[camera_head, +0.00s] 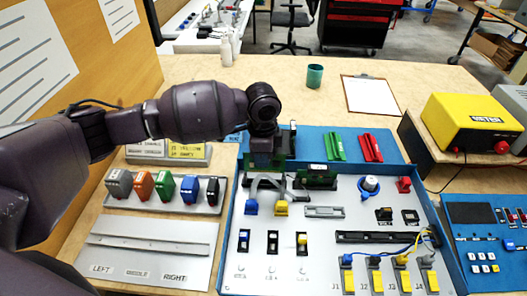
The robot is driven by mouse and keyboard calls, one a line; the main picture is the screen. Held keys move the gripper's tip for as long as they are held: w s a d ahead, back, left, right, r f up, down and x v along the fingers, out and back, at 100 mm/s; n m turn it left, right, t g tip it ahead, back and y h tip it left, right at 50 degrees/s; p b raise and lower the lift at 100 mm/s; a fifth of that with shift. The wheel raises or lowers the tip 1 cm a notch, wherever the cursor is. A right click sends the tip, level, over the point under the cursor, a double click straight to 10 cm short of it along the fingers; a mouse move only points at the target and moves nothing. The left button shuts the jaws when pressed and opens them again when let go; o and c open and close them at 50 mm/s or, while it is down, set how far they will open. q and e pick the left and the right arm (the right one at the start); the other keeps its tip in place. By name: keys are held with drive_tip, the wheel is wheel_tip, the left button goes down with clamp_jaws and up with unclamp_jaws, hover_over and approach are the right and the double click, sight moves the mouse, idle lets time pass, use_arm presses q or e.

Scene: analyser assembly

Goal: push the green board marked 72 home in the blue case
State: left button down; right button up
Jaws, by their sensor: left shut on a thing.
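The blue case (226,240) lies open on the table, with a light grey panel inside. My left gripper (267,160) points down over its back left part. It is shut on a green board (279,161), mostly hidden by the dark fingers. Whether this board is fully seated cannot be told. Another green board (318,178) with a small white label stands upright just to the right. The number 72 cannot be read on either board. My right gripper is not in view.
Green (336,147) and red (371,147) parts lie on the blue area behind the panel. A rack of coloured switches (163,189) and a grey labelled tray (150,262) stand left. A yellow box (468,122) stands right. The back table has free room around a teal cup (314,76).

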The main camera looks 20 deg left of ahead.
sight(262, 172)
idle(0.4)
use_arm(q)
drive_tip(key=shift+f, duration=1)
drive_tip(key=shift+f+b, duration=0.45)
drive_tip(key=shift+f, duration=1.05)
drive_tip(key=shift+f, duration=0.45)
idle(0.5)
drive_tip(key=c, duration=1)
unclamp_jaws()
drive_tip(key=o, duration=0.3)
drive_tip(key=shift+o, duration=0.2)
